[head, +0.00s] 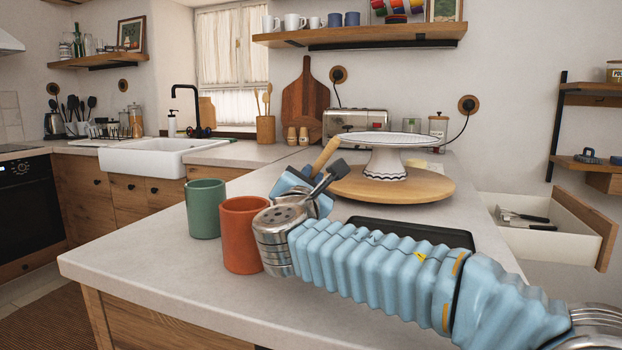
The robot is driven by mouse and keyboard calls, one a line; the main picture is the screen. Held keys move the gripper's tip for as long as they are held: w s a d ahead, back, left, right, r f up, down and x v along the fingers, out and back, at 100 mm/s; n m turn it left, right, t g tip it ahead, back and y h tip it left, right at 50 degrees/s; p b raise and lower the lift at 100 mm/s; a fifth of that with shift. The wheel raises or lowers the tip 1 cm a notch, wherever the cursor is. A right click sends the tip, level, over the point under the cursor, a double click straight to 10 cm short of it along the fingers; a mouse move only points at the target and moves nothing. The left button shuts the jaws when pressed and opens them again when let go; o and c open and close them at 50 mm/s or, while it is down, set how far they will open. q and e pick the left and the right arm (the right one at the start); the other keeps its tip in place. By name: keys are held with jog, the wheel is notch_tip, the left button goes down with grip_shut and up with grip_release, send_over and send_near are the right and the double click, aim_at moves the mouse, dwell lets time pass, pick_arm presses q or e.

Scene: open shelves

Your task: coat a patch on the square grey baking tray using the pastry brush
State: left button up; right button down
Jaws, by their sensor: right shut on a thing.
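The grey baking tray (455,238) lies flat on the counter, dark, with its near part hidden behind my right arm. My right gripper (331,174) is above the counter, to the left of the tray and beyond the orange cup. It is shut on the pastry brush (325,156), whose wooden handle sticks up and tilts to the right. The brush's bristle end is hidden behind my wrist and hand, so I cannot tell if it touches anything. My left gripper is not in view.
An orange cup (243,240) and a green cup (206,210) stand close left of my right wrist. A white cake stand (386,160) on a round wooden board (430,187) stands behind the tray. An open drawer (560,235) is at the right. The counter's front left is clear.

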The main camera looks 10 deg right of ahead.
notch_tip(320, 180, up, 7)
jog(key=p, duration=0.4)
jog(key=shift+f, duration=0.15)
dwell(0.5)
